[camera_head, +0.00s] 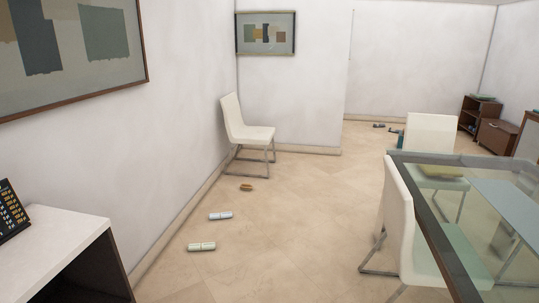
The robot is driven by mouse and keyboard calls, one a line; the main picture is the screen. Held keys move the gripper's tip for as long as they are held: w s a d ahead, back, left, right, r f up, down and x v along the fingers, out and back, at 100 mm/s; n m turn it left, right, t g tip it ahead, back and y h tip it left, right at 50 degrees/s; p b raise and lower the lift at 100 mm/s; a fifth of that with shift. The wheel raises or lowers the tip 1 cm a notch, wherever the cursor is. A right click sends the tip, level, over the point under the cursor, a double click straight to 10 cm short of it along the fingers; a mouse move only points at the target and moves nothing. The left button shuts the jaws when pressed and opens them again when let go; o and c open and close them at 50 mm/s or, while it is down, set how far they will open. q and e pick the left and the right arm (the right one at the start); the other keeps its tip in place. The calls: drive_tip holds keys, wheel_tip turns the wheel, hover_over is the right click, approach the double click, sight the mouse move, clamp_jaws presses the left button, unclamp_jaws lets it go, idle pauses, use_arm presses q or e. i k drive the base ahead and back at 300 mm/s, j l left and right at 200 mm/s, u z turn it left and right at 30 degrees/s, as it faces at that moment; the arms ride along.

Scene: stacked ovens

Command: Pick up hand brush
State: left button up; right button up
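I cannot make out a hand brush for certain. A small brown object (246,187) lies on the floor in front of the far white chair; it is too small to tell whether it is a brush. Small dark objects (379,125) lie on the floor farther back, also too small to name. Neither of my grippers is in view.
Two pale cylinder-like objects, one nearer (201,246) and one farther (220,216), lie on the floor. A white-topped cabinet (62,232) stands at left, a glass table (455,205) with white chairs at right. The floor between (300,235) is clear.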

sight(244, 186)
drive_tip(key=i+z, duration=0.4)
drive_tip(key=i, duration=1.5)
drive_tip(key=i+j+u, duration=0.1)
drive_tip(key=i+u, duration=0.7)
drive_tip(key=i+l+u, duration=0.25)
drive_tip(key=i+u, duration=0.2)
drive_tip(key=i+l+u, duration=0.25)
drive_tip(key=u, duration=0.15)
drive_tip(key=i+l, duration=0.05)
